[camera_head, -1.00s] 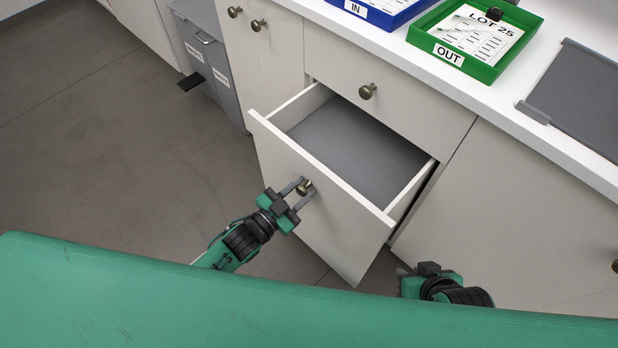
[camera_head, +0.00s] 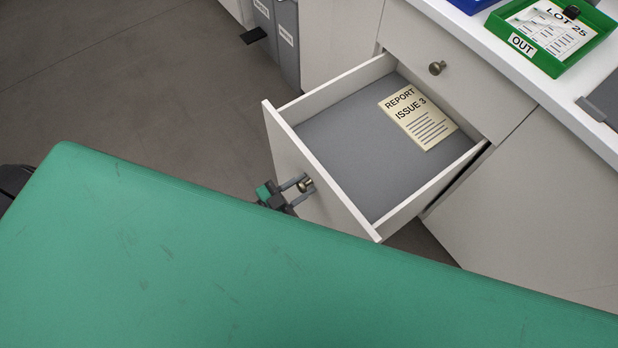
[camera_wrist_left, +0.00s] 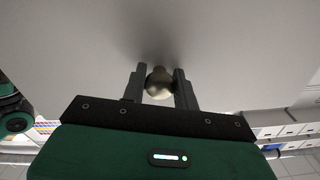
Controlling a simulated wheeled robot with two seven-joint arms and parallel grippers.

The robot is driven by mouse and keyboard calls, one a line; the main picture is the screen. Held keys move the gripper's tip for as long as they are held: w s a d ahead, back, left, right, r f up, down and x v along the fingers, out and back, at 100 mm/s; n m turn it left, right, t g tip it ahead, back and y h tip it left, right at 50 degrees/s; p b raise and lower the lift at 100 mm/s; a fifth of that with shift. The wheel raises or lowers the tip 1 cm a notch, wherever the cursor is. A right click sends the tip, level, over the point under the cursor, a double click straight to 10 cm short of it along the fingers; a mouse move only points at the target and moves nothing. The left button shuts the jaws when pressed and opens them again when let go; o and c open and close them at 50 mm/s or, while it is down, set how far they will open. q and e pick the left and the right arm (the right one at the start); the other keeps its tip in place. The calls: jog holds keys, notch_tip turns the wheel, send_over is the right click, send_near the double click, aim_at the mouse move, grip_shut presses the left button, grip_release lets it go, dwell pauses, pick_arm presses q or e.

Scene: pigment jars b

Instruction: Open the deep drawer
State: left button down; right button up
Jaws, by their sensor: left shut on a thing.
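The deep drawer (camera_head: 335,150) stands well out from the cabinet, its grey floor in plain view in the head view. My left gripper (camera_head: 304,185) is at the drawer's front panel, shut on the round brass knob (camera_head: 306,186). In the left wrist view the knob (camera_wrist_left: 159,84) sits between the two fingers of the left gripper (camera_wrist_left: 159,88), against the pale panel. A cream booklet (camera_head: 418,117) marked "REPORT ISSUE 3" lies inside, toward the back right. My right gripper is not seen in the head view.
A closed upper drawer with a knob (camera_head: 437,68) is above. The white counter (camera_head: 520,75) carries a green OUT tray (camera_head: 556,69) and a blue tray (camera_head: 472,4). Grey bins (camera_head: 287,40) stand at the back left. The floor (camera_head: 150,90) left of the drawer is clear.

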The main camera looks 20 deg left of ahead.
pick_arm(q)
jog(key=shift+s+a, duration=0.1)
jog(key=shift+s, duration=0.1)
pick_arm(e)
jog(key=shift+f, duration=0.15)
pick_arm(q)
jog(key=c, duration=1.1)
grip_release()
jog(key=shift+o, duration=0.2)
jog(key=v, duration=1.3)
jog(key=shift+s+a, duration=0.3)
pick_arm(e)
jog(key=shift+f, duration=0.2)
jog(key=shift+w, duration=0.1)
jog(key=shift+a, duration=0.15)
